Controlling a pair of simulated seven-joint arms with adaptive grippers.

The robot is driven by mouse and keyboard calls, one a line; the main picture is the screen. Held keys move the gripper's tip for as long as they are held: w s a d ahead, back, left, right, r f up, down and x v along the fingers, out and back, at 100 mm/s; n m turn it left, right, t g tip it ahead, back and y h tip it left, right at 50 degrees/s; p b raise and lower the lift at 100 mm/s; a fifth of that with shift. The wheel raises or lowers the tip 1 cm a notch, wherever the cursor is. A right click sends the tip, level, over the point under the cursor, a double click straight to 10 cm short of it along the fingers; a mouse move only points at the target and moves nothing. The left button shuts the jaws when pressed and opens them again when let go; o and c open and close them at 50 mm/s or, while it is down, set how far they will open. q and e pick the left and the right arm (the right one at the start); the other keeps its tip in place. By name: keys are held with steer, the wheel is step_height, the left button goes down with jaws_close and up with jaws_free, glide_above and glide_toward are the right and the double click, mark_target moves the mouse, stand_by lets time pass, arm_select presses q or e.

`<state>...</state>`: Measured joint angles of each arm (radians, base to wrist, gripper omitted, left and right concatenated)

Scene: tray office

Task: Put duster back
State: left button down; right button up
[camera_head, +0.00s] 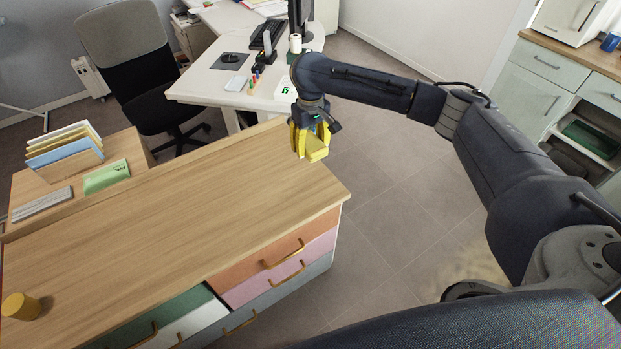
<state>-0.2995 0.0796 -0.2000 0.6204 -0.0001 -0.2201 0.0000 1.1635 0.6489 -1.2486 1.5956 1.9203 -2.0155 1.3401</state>
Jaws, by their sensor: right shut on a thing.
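My right gripper (311,142) is shut on a yellow block-shaped thing (318,150), which looks like the duster. It hangs by the far right edge of the wooden cabinet top (200,200); its height above the top is hard to judge. The fingers partly cover the yellow thing. My left gripper is not in view.
A yellow cylinder (20,306) stands at the cabinet's near left. A wooden tray (130,155) with files (65,150) is at the left. Behind are a white desk (205,82) and an office chair (125,60). The cabinet's middle is clear.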

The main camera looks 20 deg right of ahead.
mark_target(310, 183)
step_height(310, 183, down, 15)
steer(key=shift+f, duration=0.15)
stand_by(0.6)
steer(key=shift+f, duration=0.15)
steer(key=o, duration=1)
step_height(310, 183, up, 12)
steer(key=shift+r, duration=0.15)
steer(key=shift+a, duration=0.1)
